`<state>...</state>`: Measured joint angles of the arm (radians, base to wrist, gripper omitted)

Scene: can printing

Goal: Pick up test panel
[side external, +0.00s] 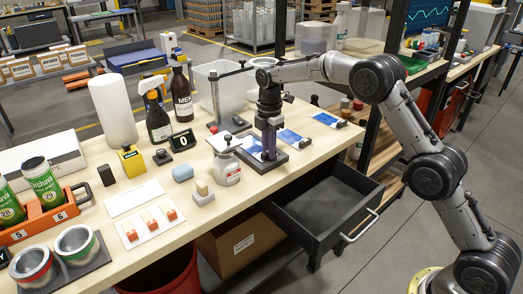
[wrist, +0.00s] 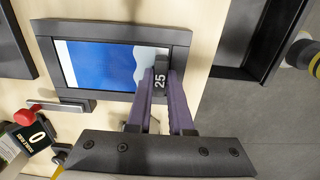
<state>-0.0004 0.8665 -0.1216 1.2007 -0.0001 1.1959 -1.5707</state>
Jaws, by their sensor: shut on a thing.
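The test panel (wrist: 95,65), with a blue and white print, lies in a dark rectangular frame (wrist: 110,26) in the wrist view. A dark tab marked 25 stands at the panel's right end. My gripper (wrist: 161,72) is shut on this tab, its purple fingers on either side. In the side external view, my gripper (side external: 268,154) points down at the bench over the panel (side external: 249,146), which it partly hides. I cannot tell whether the panel is lifted from the frame.
Two more blue and white panels (side external: 291,138) (side external: 326,119) lie to the right on the bench. An open dark drawer (side external: 325,198) juts out below the bench. A numbered counter (side external: 183,140) stands further left.

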